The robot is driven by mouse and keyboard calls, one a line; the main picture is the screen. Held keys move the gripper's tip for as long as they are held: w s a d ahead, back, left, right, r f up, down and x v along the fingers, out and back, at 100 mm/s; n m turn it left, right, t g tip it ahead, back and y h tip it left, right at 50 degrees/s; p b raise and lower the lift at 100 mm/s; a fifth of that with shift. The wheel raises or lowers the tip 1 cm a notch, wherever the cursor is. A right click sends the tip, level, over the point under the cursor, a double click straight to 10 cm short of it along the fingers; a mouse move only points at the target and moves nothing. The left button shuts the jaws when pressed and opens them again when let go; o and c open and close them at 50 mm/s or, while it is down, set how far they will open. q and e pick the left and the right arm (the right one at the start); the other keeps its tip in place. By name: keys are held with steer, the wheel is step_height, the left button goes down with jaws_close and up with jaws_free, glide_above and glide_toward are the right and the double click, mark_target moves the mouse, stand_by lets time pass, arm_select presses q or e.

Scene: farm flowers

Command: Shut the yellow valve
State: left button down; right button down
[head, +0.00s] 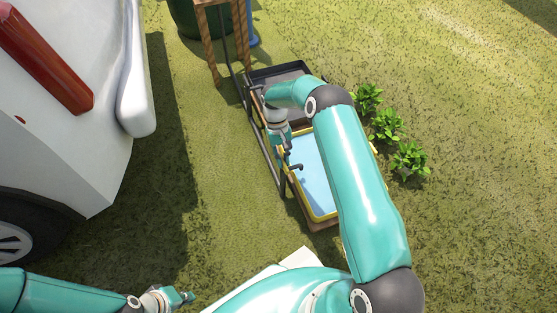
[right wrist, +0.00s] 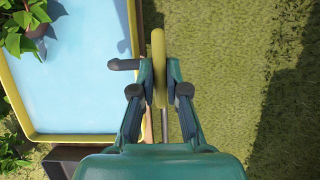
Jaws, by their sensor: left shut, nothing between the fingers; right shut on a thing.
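The yellow valve (right wrist: 158,48) shows in the right wrist view as a narrow upright yellow ring, seen nearly edge-on. My right gripper (right wrist: 159,75) is shut on it, with one finger on each side. A dark spout (right wrist: 122,65) sticks out to the left of the fingers. In the head view my right gripper (head: 287,143) is at the left edge of the blue-filled tray, and I cannot make out the valve there. My left gripper (head: 184,297) is shut and empty at the lower left, over the grass, far from the valve.
The yellow-rimmed tray (head: 334,214) holds a blue surface; a potted plant (right wrist: 30,25) stands over it. A dark tray (head: 262,75) lies behind. Green plants (head: 410,158) grow to the right. A white vehicle (head: 85,150) stands at left. Grass between vehicle and trays is clear.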

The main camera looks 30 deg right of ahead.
steer(key=c, duration=1.2)
jaws_free()
steer(key=v, duration=1.2)
steer(key=shift+s, duration=0.1)
steer(key=shift+a+f, duration=0.1)
